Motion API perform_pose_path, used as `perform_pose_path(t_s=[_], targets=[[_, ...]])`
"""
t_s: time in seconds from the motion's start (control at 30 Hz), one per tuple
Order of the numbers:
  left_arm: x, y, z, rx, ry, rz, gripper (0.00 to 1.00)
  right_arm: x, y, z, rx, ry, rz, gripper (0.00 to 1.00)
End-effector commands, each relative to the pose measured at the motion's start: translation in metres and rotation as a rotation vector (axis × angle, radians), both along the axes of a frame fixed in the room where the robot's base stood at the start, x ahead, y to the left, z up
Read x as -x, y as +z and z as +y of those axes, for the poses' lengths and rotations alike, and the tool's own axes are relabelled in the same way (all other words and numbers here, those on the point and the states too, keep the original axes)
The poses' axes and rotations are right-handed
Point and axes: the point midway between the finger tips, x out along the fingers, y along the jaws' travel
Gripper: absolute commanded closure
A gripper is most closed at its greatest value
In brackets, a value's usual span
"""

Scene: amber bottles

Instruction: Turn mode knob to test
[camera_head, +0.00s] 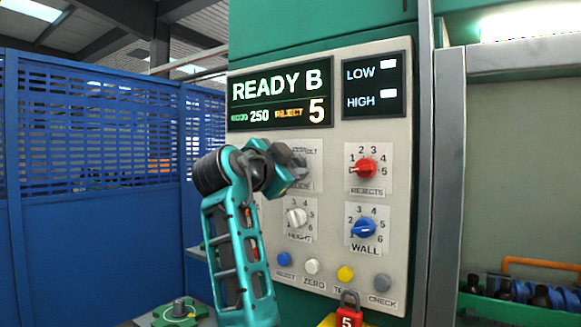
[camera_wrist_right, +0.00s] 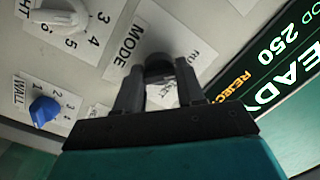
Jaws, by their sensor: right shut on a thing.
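The mode knob (camera_wrist_right: 158,66) is a dark round knob on a white label plate marked MODE, seen in the wrist view. My right gripper (camera_wrist_right: 157,88) is shut on this knob, with one dark finger on each side. In the head view my right gripper (camera_head: 294,161) covers the knob and most of its plate, so the pointer's direction cannot be told. Part of the label with "RU" and "SET"-like letters shows beside the fingers, not fully readable. My left gripper is not in view.
The grey panel (camera_head: 396,235) also has a red REJECTS knob (camera_head: 368,168), a white HEIGHT knob (camera_head: 296,216) and a blue WALL knob (camera_head: 364,227). Buttons line its bottom, above a red padlock (camera_head: 348,312). The display (camera_head: 279,99) reads READY B.

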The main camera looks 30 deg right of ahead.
Motion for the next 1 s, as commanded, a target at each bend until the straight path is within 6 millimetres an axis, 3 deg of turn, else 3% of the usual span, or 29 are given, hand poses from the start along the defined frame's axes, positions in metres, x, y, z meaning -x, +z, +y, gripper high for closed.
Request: perform_pose_path(t_s=[0.37,1.0], targets=[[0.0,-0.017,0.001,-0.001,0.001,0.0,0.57,0.0,-0.006,0.0,-0.059,-0.002,-0.13,0.92],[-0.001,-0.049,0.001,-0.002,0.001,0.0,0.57,-0.001,-0.007,0.0,-0.252,-0.003,-0.588,0.92]])
